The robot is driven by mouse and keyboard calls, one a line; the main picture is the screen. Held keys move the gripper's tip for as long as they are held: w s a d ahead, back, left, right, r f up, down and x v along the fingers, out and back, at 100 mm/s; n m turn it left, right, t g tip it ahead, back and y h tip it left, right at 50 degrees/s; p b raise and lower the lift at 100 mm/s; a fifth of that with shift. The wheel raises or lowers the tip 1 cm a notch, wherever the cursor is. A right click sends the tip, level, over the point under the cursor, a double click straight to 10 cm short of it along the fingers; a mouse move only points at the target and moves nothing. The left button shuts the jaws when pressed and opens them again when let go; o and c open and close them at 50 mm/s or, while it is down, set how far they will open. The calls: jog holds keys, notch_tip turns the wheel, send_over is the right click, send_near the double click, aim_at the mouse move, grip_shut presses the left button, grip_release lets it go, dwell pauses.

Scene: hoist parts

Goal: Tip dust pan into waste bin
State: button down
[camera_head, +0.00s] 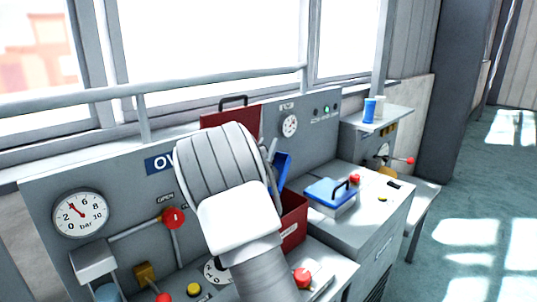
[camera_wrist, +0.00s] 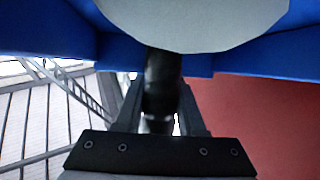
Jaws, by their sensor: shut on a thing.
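My gripper (camera_wrist: 160,100) is shut on the dark handle (camera_wrist: 162,78) of the blue dust pan (camera_wrist: 60,25), seen in the wrist view. A pale grey round patch (camera_wrist: 200,18) lies over the pan's blue surface; I cannot tell whether it is dust. In the head view my arm hides the gripper and most of the pan; a tilted blue part of the pan (camera_head: 283,168) shows right of my wrist. The pan is above or beside a red open box (camera_head: 292,222), which seems to be the waste bin. Its red surface (camera_wrist: 265,120) fills the wrist view's right side.
A raised red lid (camera_head: 240,117) with a dark handle stands behind my arm. A blue-lidded box (camera_head: 330,191) sits on the right counter. A pressure gauge (camera_head: 80,213), a red knob (camera_head: 173,218) and pipes are at the left. Blue and white containers (camera_head: 369,110) stand on a shelf.

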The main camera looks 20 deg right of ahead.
aim_at(262, 148)
jog(key=shift+s+a+n+t+h+b, duration=0.3)
jog(key=shift+s+a+t+h+b, duration=0.45)
jog(key=shift+b, duration=1.85)
jog(key=shift+s+a+r+t+b, duration=0.25)
jog(key=shift+a+t+b, duration=0.35)
jog(key=shift+b, duration=0.6)
jog(key=shift+r, duration=0.1)
jog(key=shift+w+p, duration=0.1)
jog(key=shift+p, duration=0.3)
